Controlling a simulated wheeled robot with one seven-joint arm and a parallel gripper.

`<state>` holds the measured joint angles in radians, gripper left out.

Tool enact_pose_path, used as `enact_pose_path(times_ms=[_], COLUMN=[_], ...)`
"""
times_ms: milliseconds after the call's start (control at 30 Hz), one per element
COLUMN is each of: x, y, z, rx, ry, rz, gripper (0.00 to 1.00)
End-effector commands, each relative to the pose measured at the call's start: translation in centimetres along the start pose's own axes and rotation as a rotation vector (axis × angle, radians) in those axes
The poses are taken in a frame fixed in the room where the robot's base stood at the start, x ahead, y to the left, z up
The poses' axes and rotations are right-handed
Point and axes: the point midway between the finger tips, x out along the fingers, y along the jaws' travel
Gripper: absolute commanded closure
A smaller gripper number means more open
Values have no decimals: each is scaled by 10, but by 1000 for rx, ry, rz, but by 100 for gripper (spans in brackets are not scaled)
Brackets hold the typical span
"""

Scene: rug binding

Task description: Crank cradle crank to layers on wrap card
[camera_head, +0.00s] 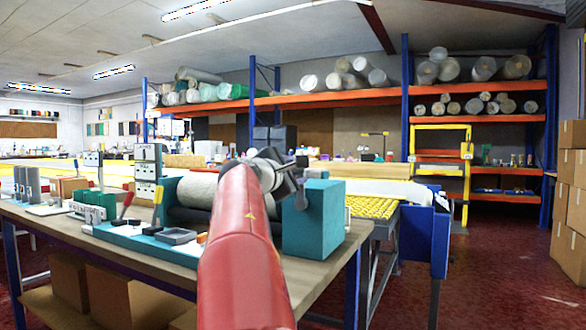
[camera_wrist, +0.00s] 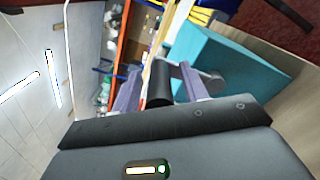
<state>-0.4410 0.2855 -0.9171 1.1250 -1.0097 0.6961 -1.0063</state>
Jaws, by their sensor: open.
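The cradle holds a pale roll (camera_head: 198,190) between a teal left end (camera_head: 167,201) and a teal block (camera_head: 313,218) on the right, also in the wrist view (camera_wrist: 225,72). My gripper (camera_wrist: 158,75) is open around a black cylindrical handle (camera_wrist: 160,88), which looks like the crank's grip. I cannot tell whether the fingers touch it. In the head view my red arm hides part of the roll, and my gripper (camera_head: 290,180) is seen beside the teal block's top.
The workbench (camera_head: 60,222) carries a teal tool base (camera_head: 135,243), a red-handled lever (camera_head: 127,203) and green bins (camera_head: 97,203). Cartons (camera_head: 570,200) are stacked far right. Red floor (camera_head: 500,270) is clear at lower right.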

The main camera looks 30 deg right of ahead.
Motion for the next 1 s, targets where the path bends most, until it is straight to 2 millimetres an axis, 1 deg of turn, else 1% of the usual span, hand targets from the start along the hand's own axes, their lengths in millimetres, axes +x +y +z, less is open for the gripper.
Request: enact_pose_path(times_ms=[167,200,500,533,833,1000], x=[0,0,0,0,2,10], y=[0,0,0,0,-1,-6], z=[0,0,0,0,1,7], rx=[1,1,1,1,9,56], ry=[0,0,0,0,0,-2], rz=[0,0,0,0,-1,-2], gripper=[56,59,98,100,100,100])
